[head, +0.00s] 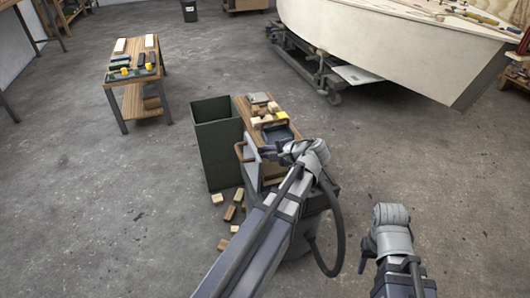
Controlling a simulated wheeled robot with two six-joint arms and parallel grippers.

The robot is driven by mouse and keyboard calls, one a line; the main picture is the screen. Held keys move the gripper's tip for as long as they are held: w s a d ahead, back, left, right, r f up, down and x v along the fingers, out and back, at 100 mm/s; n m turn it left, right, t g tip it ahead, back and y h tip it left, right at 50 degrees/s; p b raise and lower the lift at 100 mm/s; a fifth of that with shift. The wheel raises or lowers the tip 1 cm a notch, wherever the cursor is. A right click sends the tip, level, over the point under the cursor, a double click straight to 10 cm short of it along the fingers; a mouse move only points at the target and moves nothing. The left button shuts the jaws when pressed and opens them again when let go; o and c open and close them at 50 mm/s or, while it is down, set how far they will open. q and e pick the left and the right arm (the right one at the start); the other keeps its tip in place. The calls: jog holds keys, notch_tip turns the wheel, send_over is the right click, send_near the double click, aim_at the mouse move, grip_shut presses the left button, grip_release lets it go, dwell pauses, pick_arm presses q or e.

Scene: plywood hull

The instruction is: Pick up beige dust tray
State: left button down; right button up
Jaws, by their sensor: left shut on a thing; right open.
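My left gripper (268,152) is at the front edge of the wooden-topped cart (244,108). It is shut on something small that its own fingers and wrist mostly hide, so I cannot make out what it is. A dark blue-grey tray (280,132) lies on the cart top just behind this gripper. My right gripper (368,246) is open and empty over the bare floor at the lower right.
Wood blocks (262,121) lie on the cart top. A tall dark green bin (212,145) stands against the cart's left side. Several loose blocks (217,198) lie on the floor below it. A workbench (130,72) stands back left, a boat hull (385,45) back right. The right floor is clear.

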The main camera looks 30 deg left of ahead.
notch_tip(320, 180, up, 18)
jog(key=p, duration=1.7)
jog(key=shift+r, duration=0.2)
notch_tip(320, 180, up, 21)
jog(key=p, duration=2.1)
jog(key=shift+s+a, duration=0.1)
jog(key=shift+a, duration=0.05)
